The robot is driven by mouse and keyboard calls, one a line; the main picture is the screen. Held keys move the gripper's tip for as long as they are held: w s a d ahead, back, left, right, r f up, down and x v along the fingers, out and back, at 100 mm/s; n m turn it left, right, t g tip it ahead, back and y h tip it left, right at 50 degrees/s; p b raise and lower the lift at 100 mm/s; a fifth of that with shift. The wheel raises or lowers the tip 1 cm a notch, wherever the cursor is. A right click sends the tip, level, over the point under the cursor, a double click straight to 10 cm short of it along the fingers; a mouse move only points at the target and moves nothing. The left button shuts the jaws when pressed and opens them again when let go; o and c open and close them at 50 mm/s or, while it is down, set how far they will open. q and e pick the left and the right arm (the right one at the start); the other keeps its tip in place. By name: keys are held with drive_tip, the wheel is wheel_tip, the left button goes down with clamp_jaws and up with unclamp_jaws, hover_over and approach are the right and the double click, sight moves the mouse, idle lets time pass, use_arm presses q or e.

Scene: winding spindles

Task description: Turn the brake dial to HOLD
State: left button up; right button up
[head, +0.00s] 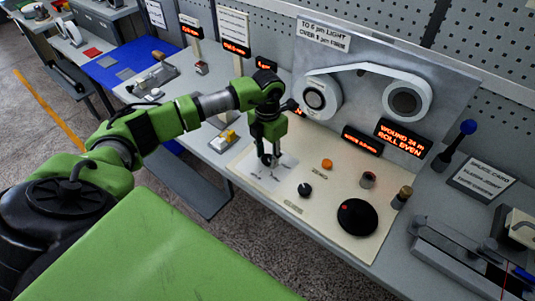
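My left gripper (269,152) points straight down over a pale printed plate (285,180) at the left of the cream control panel. Its fingers stand on either side of a small dark knob, which seems to be the brake dial (267,160). The fingers hide much of this knob. I cannot tell whether they touch it or where its pointer stands. The markings on the plate are too small to read. My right gripper is not in view.
The panel also bears a small black knob (305,189), an orange button (327,164) and a large black disc (357,217) with a red dot. Behind stand two white reels (405,101) and a lit sign (402,139) reading "WOUND 24 m ROLL EVEN".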

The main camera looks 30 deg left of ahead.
use_arm(q)
drive_tip(key=c, duration=0.6)
drive_tip(key=shift+o, duration=0.2)
drive_tip(key=shift+f+m+b, duration=0.15)
drive_tip(key=shift+m+b, duration=0.65)
drive_tip(key=shift+b, duration=0.25)
drive_tip(key=m+b, duration=0.6)
drive_tip(key=m, duration=0.1)
drive_tip(key=shift+r+m+b, duration=0.2)
drive_tip(key=shift+m+b, duration=1.05)
drive_tip(key=shift+m, duration=0.45)
